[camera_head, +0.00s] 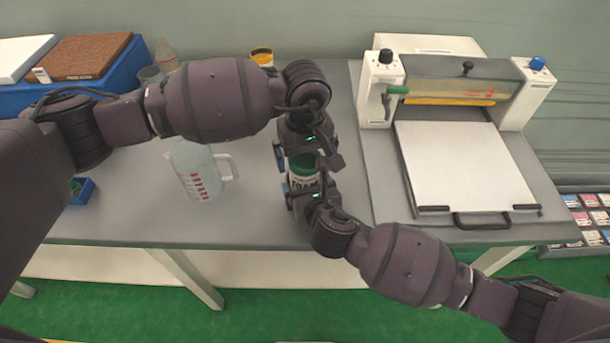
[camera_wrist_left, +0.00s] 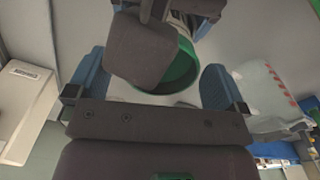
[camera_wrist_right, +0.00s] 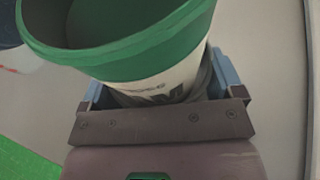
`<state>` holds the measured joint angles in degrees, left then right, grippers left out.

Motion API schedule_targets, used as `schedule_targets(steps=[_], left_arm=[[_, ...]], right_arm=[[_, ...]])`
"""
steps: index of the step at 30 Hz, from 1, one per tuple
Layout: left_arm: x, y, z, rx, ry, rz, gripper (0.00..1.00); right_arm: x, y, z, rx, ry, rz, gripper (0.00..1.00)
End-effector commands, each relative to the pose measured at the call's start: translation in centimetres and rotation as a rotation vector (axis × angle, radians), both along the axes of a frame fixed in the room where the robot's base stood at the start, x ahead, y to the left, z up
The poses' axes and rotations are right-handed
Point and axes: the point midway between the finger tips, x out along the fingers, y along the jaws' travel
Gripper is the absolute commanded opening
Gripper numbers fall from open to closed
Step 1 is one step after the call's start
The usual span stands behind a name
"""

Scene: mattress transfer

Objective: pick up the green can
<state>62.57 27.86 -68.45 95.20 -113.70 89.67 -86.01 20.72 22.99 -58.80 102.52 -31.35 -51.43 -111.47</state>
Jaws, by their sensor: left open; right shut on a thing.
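The green can (camera_head: 303,167) is at the middle of the table, with a white lettered label and a green rim. It fills the upper part of the right wrist view (camera_wrist_right: 130,60), and its green rim shows in the left wrist view (camera_wrist_left: 180,72). My right gripper (camera_head: 305,190) comes from the front and is shut on the can's lower, labelled part. My left gripper (camera_head: 300,155) is above and behind the can, open, with its blue fingers apart on either side of it in the left wrist view. A dark gripper part covers some of the can there. I cannot tell whether the can touches the table.
A clear measuring jug (camera_head: 195,172) with red marks stands left of the can. A white press machine (camera_head: 465,160) fills the right side. A blue crate (camera_head: 115,78), a bottle (camera_head: 166,58) and a yellow-rimmed can (camera_head: 262,57) stand at the back. Bare table (camera_head: 255,215) lies in front.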

Motion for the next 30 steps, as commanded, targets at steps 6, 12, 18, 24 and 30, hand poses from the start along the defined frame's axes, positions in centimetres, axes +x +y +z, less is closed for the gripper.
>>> schedule_targets(steps=[6,12,18,24,30], left_arm=[[0.1,0.1,-2.7,-0.001,0.002,0.001,0.98],[0.1,0.1,-3.2,0.000,0.001,0.000,0.98],[0.1,0.1,-3.2,0.000,0.000,0.000,0.86],[0.1,0.1,-3.1,0.000,0.000,0.000,0.56],[0.2,0.1,-3.1,-0.001,0.000,0.000,0.33]], right_arm=[[0.1,0.1,0.2,0.002,-0.004,0.001,0.53],[0.1,0.1,0.2,0.002,-0.004,0.001,0.53],[0.1,0.1,0.2,0.002,-0.004,0.001,0.53],[0.1,0.1,0.2,0.002,-0.004,0.001,0.53],[0.1,0.1,0.2,0.002,-0.004,0.001,0.53]])
